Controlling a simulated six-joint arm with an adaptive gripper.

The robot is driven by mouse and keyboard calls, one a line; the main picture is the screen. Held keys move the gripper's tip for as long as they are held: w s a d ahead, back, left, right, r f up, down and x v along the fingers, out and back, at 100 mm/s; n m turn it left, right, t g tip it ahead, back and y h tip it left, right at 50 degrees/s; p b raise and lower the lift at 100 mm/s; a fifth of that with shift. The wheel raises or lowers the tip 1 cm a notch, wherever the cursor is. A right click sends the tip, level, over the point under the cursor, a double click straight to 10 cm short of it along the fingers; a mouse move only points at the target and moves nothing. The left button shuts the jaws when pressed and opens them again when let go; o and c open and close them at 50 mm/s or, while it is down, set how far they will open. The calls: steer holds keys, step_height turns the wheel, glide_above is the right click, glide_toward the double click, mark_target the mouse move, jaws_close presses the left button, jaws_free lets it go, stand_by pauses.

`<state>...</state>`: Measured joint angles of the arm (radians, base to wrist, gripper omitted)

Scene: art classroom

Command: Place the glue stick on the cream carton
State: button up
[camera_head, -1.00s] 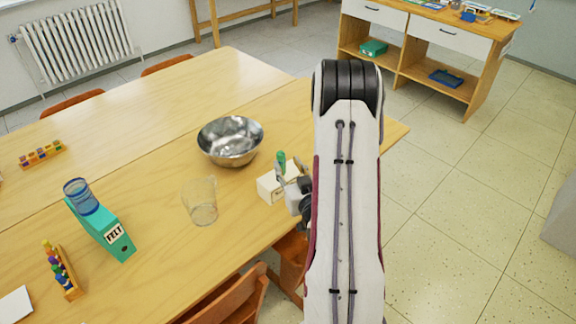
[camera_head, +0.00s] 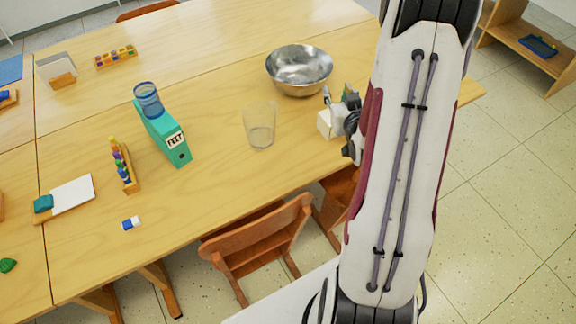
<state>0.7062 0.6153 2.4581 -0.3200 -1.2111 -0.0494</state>
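The cream carton (camera_head: 325,124) stands near the table's right front edge, partly hidden by my gripper. My gripper (camera_head: 338,99) is at the carton's top right, small and partly covered by my own arm. A small green piece (camera_head: 348,89), likely the glue stick, shows upright at the gripper fingers above the carton. Its lower part is hidden, so I cannot tell whether it rests on the carton or whether the fingers grip it.
A steel bowl (camera_head: 299,70) stands behind the carton, and a clear glass (camera_head: 260,126) stands left of it. A teal FELT binder (camera_head: 165,136) bears a blue cup (camera_head: 149,99). A bead rack (camera_head: 125,166) and an eraser (camera_head: 131,223) lie further left. A chair (camera_head: 262,236) is in front.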

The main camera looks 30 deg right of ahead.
steer(key=s+a+r+n+g+y, duration=0.2)
steer(key=s+a+r+g+y, duration=0.15)
steer(key=a+r, duration=1)
steer(key=s+a+r+g+y, duration=0.1)
steer(key=s+a+g, duration=0.1)
steer(key=s+a, duration=0.6)
steer(key=s+a+r+n+g+y, duration=0.1)
steer(key=s+a+r+g, duration=0.1)
steer(key=s+a, duration=0.7)
steer(key=s, duration=0.5)
steer(key=shift+r+n, duration=0.15)
steer(key=shift+n, duration=0.15)
